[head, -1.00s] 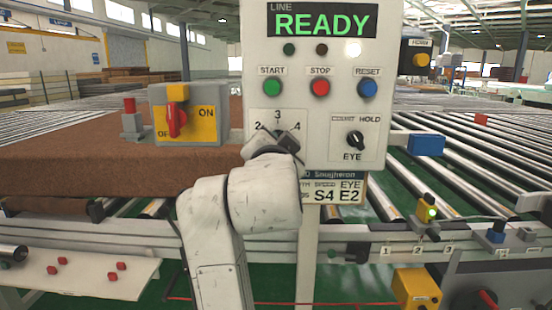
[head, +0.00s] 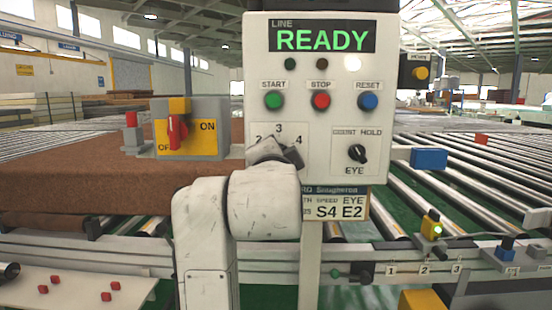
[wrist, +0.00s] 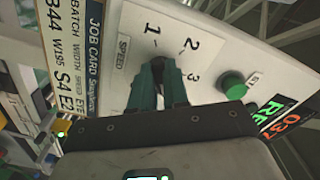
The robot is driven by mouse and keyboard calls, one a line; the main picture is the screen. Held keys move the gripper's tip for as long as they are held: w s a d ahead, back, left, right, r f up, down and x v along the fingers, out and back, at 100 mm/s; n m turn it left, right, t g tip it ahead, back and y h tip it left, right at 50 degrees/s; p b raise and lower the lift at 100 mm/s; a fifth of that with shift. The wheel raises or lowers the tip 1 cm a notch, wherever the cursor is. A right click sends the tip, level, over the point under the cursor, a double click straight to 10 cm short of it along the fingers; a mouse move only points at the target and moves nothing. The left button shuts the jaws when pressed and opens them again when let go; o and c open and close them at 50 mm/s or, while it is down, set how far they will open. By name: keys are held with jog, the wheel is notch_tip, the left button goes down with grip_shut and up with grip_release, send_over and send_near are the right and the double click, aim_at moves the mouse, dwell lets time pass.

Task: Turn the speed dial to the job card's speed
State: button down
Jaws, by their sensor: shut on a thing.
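The white control panel (head: 318,178) carries the speed dial, whose scale (head: 279,129) shows 2, 3 and 4 in the head view. My gripper (head: 277,152) is at the dial and covers its knob there. In the wrist view, my gripper's two dark green fingers (wrist: 160,80) are shut on the black speed dial knob (wrist: 157,64). The scale numbers 1, 2 and 3 (wrist: 195,77) show beside it. The fingers hide most of the knob, so I cannot tell its setting. The job card (head: 340,207) below the panel reads S4 E2; it also shows in the wrist view (wrist: 93,72).
Start (head: 274,101), stop (head: 321,101) and reset (head: 368,102) buttons sit above the dial. An EYE selector (head: 357,153) is to its right. The display (head: 322,38) reads READY. A red-handled switch box (head: 203,137) and brown mattress (head: 95,172) are to the left.

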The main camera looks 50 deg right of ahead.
jog(key=c, duration=1.1)
grip_release()
jog(key=p+v, duration=0.1)
jog(key=v, duration=0.9)
jog(key=shift+s+a, duration=0.25)
jog(key=shift+a, duration=0.1)
